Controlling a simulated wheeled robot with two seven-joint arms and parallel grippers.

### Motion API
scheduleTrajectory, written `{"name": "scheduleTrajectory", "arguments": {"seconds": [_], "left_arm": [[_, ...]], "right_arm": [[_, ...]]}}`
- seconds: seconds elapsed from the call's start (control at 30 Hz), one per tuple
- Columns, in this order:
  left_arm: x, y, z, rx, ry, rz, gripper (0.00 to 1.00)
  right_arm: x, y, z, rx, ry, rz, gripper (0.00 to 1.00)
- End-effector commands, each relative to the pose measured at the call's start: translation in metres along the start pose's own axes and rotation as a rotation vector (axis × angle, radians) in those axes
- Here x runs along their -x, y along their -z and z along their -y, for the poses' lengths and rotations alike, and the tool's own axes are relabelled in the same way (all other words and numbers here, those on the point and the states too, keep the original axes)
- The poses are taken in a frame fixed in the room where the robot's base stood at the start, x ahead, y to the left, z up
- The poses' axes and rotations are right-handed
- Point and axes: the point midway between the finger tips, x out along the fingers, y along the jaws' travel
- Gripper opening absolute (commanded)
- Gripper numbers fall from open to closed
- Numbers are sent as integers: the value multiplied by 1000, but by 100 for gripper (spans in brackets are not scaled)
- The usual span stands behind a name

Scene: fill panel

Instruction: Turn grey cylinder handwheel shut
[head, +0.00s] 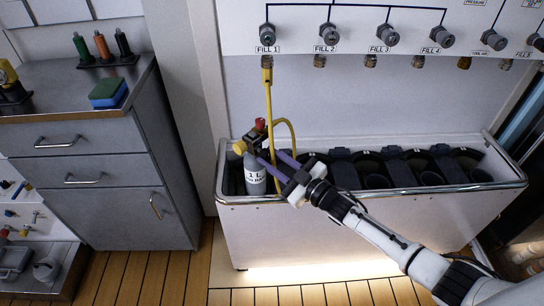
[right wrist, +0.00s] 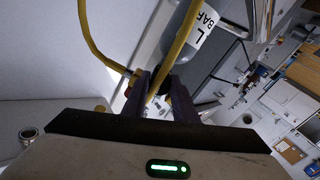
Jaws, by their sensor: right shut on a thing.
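The grey cylinder (head: 255,180) stands upright at the left end of the white trough, with a "1 L" label on its side. Its valve carries a yellow knob (head: 239,147) and a red part (head: 260,124). A yellow hose (head: 268,95) runs from the FILL 1 outlet down to the valve. My right gripper (head: 265,156) reaches in from the right, its purple fingers shut at the cylinder's valve, on what looks like the handwheel, mostly hidden by the fingers. In the right wrist view, the cylinder (right wrist: 190,35) and hose (right wrist: 174,45) are close to the fingers. My left gripper is out of view.
The trough (head: 380,208) has several dark holders to the right of the cylinder. The fill panel (head: 400,18) with several grey knobs is above. A grey cabinet (head: 115,180) stands at left, with a sponge (head: 108,93) on top. Wooden floor is in front.

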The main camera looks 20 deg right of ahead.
Motion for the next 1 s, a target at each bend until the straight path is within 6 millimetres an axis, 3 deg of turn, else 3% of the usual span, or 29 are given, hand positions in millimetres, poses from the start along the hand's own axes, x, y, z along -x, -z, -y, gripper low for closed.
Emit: {"name": "scheduleTrajectory", "arguments": {"seconds": [0.3, 0.83, 0.87, 0.93, 1.0], "left_arm": [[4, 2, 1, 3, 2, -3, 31], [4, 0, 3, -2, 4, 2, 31], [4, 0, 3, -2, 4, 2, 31], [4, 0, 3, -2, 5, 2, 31], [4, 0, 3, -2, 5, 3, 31]], "right_arm": [[0, 0, 1, -114, 2, 4, 3], [0, 0, 2, -135, 3, 4, 3], [0, 0, 2, -135, 3, 4, 30], [0, 0, 2, -135, 3, 4, 42], [0, 0, 2, -134, 2, 4, 44]]}}
